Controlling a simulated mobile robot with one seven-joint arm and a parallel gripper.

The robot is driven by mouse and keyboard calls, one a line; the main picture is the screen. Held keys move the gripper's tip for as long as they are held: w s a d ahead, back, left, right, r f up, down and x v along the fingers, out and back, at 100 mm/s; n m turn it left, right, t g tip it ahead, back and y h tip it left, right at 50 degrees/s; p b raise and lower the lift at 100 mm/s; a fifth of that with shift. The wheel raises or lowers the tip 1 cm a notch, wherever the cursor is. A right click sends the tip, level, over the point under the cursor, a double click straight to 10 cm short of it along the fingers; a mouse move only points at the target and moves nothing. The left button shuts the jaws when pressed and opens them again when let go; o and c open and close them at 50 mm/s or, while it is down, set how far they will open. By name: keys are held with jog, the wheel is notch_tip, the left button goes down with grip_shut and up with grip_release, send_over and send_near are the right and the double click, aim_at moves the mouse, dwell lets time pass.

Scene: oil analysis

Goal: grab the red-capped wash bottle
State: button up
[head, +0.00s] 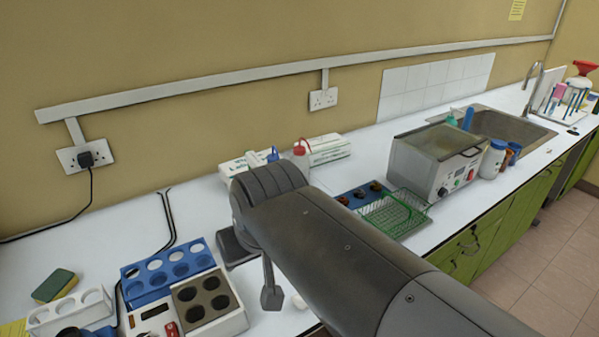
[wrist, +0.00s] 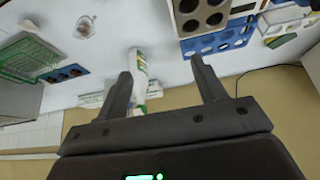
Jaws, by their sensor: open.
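The red-capped wash bottle (head: 301,158) stands at the back of the white counter near the wall in the head view, beside boxes. Its lower part is hidden behind my arm. My gripper (wrist: 161,68) is open and empty in the wrist view, its two dark fingers spread apart. A white bottle-like object with a green and yellow label (wrist: 139,75) shows beyond the left finger, partly covered by it. No red cap shows there, so I cannot tell whether it is the wash bottle. In the head view my arm hides most of the gripper.
A blue rack (head: 160,272) and a block with dark wells (head: 207,305) stand at the front left. A green wire basket (head: 393,214) and a water bath (head: 435,160) stand to the right. Green-and-white boxes (head: 328,149) lie by the wall.

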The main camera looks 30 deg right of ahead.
jog(key=w+d+r+m+h, duration=0.1)
jog(key=w+d+r, duration=0.15)
jog(key=w, duration=0.35)
jog(key=w+d+r, duration=0.2)
jog(key=w+r, duration=0.1)
jog(key=w, duration=0.3)
jog(key=m+g+h, duration=0.1)
jog(key=m+g, duration=0.1)
jog(key=m, duration=0.3)
send_over(299, 148)
jog(key=s+a, duration=0.1)
jog(key=s, duration=0.1)
jog(key=f, duration=1.1)
jog(key=shift+w+a+f, duration=0.15)
jog(key=shift+a+f, duration=0.05)
jog(key=x, duration=0.5)
jog(key=shift+w+d+r, duration=0.15)
jog(key=shift+w+d, duration=0.05)
jog(key=shift+d, duration=0.2)
jog(key=shift+c, duration=0.2)
grip_shut()
